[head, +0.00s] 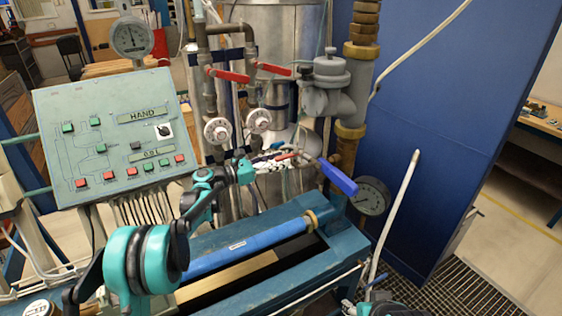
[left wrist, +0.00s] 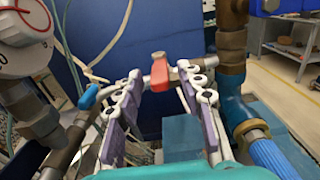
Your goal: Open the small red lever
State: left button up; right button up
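The small red lever (left wrist: 159,72) stands upright on a grey pipe in the left wrist view. In the head view, a small red piece beside my gripper (head: 286,156) seems to be this lever. My left gripper (left wrist: 162,88) is open and empty. Its two grey and purple fingers lie on either side of the lever in the left wrist view, with gaps left and right. Depth to the lever is hard to judge. In the head view my left gripper (head: 272,164) is among the pipes, partly hidden. Only a piece of my right arm shows at the bottom edge.
Two larger red levers (head: 228,75) (head: 272,68) sit above on vertical pipes, with white dials below. A blue-handled lever (head: 338,178) and a pressure gauge (head: 371,196) are to the right. A control panel (head: 115,135) stands left. A blue pipe (head: 250,245) lies in front.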

pick_arm(q)
jog(key=shift+w+d, duration=0.3)
jog(key=shift+d, duration=0.25)
jog(key=shift+c, duration=0.3)
grip_shut()
jog(key=shift+s, duration=0.1)
